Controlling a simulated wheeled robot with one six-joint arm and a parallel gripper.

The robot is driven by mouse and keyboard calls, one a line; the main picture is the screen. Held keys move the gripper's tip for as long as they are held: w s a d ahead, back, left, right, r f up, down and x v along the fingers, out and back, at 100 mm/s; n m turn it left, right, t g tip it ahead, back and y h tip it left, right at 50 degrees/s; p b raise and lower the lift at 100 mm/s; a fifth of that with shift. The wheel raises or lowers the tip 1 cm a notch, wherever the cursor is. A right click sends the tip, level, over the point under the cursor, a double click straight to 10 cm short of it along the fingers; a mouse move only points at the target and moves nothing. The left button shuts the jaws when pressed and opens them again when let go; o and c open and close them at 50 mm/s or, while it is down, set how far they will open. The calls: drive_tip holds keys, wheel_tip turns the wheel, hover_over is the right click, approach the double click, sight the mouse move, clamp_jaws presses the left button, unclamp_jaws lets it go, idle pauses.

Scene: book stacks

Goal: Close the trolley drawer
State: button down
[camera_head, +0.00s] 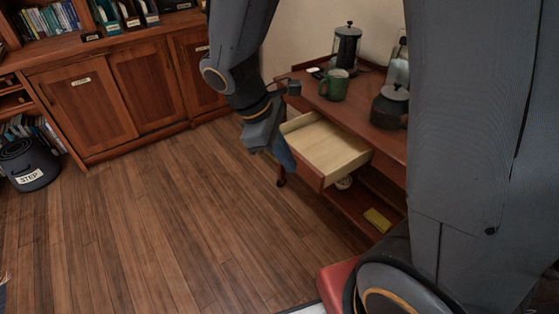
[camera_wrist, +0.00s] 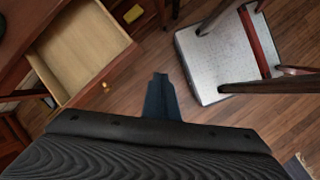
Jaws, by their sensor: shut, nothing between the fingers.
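The trolley drawer (camera_head: 328,150) is pulled out of the wooden trolley (camera_head: 390,148) and shows a pale, empty inside. In the wrist view the open drawer (camera_wrist: 82,48) is at the upper left, with a small yellow knob (camera_wrist: 106,85) on its front. My gripper (camera_head: 285,157) is shut and empty, beside the outer face of the drawer front. In the wrist view my gripper (camera_wrist: 159,80) points away from me, to the right of the drawer front, with a strip of floor visible between them. I cannot tell from the head view whether they touch.
A green mug (camera_head: 334,85), a French press (camera_head: 346,48) and a dark kettle (camera_head: 390,106) stand on the trolley top. A yellow item (camera_head: 377,220) lies on the lower shelf.

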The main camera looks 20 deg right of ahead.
drive_tip(key=w+a+f+n+t+h+b, duration=0.35)
drive_tip(key=w+a+n, duration=0.25)
drive_tip(key=w+n, duration=0.4)
approach(294, 156)
drive_tip(key=shift+x, duration=2.8)
drive_tip(key=shift+a+f, duration=0.15)
